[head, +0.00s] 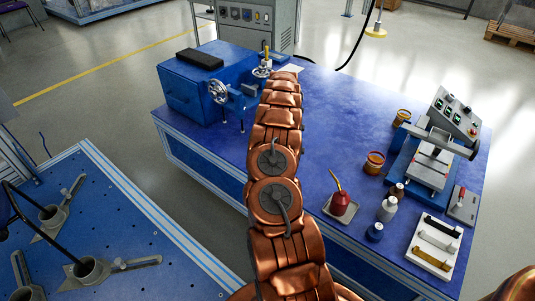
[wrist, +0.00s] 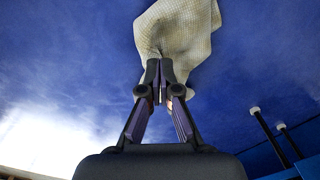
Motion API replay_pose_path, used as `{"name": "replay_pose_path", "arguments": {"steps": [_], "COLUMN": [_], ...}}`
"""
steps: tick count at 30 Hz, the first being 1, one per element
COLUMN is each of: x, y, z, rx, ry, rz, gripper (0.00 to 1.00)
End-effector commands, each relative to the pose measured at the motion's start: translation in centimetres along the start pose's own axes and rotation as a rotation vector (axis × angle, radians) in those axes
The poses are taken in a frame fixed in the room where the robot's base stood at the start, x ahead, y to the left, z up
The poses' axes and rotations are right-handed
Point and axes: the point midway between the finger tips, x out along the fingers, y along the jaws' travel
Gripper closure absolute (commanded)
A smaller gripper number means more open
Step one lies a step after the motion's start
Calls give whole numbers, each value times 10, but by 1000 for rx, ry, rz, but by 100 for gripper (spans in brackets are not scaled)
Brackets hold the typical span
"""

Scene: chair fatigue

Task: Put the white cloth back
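The white cloth (wrist: 180,32) has a fine woven pattern and shows in the wrist view. It is bunched and narrows towards the fingertips of my gripper (wrist: 160,82). The two fingers are nearly together, with the cloth's gathered end pinched between them. In the head view only a small pale piece of the cloth (head: 291,69) shows past the far end of my arm, over the back of the blue table (head: 325,110). My gripper is mostly hidden behind my arm there. I cannot tell whether the cloth touches the table.
A blue machine with a handwheel (head: 219,91) stands left of my arm's end. On the right are a press (head: 432,158), amber jars (head: 374,162), a red oil can (head: 340,203), bottles (head: 387,208) and a white tray (head: 423,262). The table's middle right is clear.

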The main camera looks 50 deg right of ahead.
Motion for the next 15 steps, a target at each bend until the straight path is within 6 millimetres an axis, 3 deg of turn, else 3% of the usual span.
{"name": "replay_pose_path", "arguments": {"steps": [7,15], "x": [24,26], "y": [0,1], "z": [1,1], "rx": [0,0], "ry": [-3,-2], "rz": [0,0], "gripper": [100,100]}}
